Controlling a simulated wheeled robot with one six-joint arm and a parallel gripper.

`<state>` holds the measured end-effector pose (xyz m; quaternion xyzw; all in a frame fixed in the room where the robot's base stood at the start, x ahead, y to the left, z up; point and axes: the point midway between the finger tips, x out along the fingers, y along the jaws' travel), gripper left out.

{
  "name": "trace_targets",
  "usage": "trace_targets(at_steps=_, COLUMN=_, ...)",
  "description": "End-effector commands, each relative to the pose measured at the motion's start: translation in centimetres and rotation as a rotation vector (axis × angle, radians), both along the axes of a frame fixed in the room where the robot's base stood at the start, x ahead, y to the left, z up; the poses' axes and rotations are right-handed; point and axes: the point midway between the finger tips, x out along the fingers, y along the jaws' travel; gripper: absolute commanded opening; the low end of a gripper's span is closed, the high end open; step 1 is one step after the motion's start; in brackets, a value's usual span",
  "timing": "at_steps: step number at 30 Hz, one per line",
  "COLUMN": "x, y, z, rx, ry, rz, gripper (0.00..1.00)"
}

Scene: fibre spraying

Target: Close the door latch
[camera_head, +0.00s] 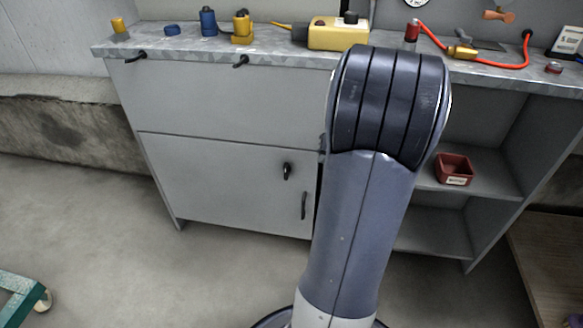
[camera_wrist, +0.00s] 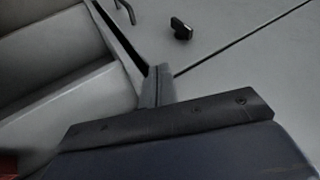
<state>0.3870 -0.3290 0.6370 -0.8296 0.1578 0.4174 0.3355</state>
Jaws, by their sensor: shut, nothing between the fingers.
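The cabinet door (camera_head: 225,185) is a grey panel below a drawer front. It carries a small black turn latch (camera_head: 287,171) near its upper right corner and a black bar handle (camera_head: 304,205) below that. A narrow dark gap runs along the door's right edge. In the wrist view the scene is turned over: the latch (camera_wrist: 182,28) and part of the handle (camera_wrist: 125,10) show at the top. My gripper (camera_wrist: 158,84) is shut and empty, its tip near the door's edge, apart from the latch in the picture. Contact cannot be told. In the head view my arm hides it.
The worktop (camera_head: 190,48) above holds several bottles, a yellow tool case (camera_head: 338,33) and a red hose (camera_head: 500,65). Open shelves on the right hold a red bin (camera_head: 453,169). A green wheeled frame (camera_head: 20,290) stands at lower left. Floor before the door is clear.

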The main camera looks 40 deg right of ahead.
Motion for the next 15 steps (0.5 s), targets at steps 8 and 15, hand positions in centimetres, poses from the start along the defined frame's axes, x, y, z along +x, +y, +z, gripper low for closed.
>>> trace_targets(at_steps=8, x=0.0, y=0.0, z=0.0, rx=0.000, ry=0.000, rz=0.000, gripper=0.00)
trace_targets(at_steps=15, x=1.2, y=0.1, z=-1.8, rx=0.003, ry=0.002, rz=0.001, gripper=0.00)
